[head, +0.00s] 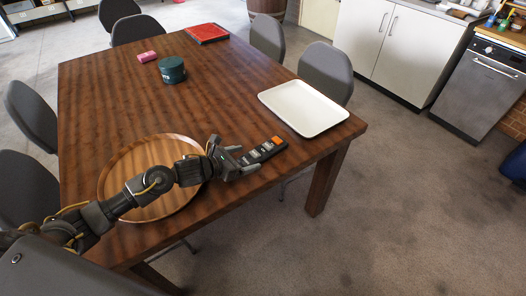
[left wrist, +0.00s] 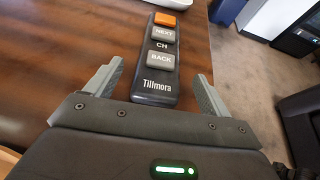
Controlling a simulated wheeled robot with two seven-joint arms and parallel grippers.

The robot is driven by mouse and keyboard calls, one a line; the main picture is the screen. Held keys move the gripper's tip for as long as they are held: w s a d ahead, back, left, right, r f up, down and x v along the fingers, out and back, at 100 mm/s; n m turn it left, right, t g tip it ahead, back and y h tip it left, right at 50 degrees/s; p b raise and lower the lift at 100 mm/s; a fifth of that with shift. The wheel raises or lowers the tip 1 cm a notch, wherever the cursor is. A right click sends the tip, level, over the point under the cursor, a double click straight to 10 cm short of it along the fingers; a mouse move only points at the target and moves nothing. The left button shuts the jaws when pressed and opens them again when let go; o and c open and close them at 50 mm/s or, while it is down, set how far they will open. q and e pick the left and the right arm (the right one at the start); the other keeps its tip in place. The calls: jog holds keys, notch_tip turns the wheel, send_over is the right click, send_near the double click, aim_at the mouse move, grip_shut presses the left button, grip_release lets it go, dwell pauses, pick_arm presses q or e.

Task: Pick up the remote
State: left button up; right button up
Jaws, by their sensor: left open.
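The remote (head: 264,150) is a dark slab with an orange button and grey buttons. It lies on the wooden table (head: 130,80) near the front right edge. In the left wrist view the remote (left wrist: 160,62) shows its NEXT and BACK buttons and the name Tillmora. My left gripper (head: 244,164) is just at the near end of the remote. In the left wrist view my left gripper (left wrist: 155,85) is open, one finger on each side of the remote's near end, with gaps on both sides. My right gripper is not in view.
A white tray (head: 304,108) lies just beyond the remote. A round wooden tray (head: 148,208) lies under my left arm. A green tin (head: 172,70), a pink block (head: 147,57) and a red tray (head: 207,33) are farther back. Grey chairs (head: 326,70) stand around the table.

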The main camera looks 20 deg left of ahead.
aim_at(252, 155)
pick_arm(q)
jog(key=x, duration=0.2)
jog(key=p+x, duration=0.1)
jog(key=x, duration=0.1)
jog(key=shift+w+r, duration=0.15)
jog(key=shift+r, duration=0.1)
jog(key=shift+f, duration=0.1)
jog(key=shift+c, duration=1.4)
jog(key=c, duration=0.9)
jog(key=shift+r+b, duration=0.35)
jog(key=shift+r, duration=0.3)
jog(key=s+d+r, duration=0.1)
jog(key=s+r, duration=0.3)
jog(key=s+d+r+b, duration=0.1)
jog(key=s+d+r, duration=0.1)
jog(key=s, duration=0.3)
jog(key=s+d+r, duration=0.1)
jog(key=s+r, duration=0.3)
jog(key=r, duration=0.1)
jog(key=shift+s+d+r, duration=0.15)
jog(key=shift+r, duration=0.25)
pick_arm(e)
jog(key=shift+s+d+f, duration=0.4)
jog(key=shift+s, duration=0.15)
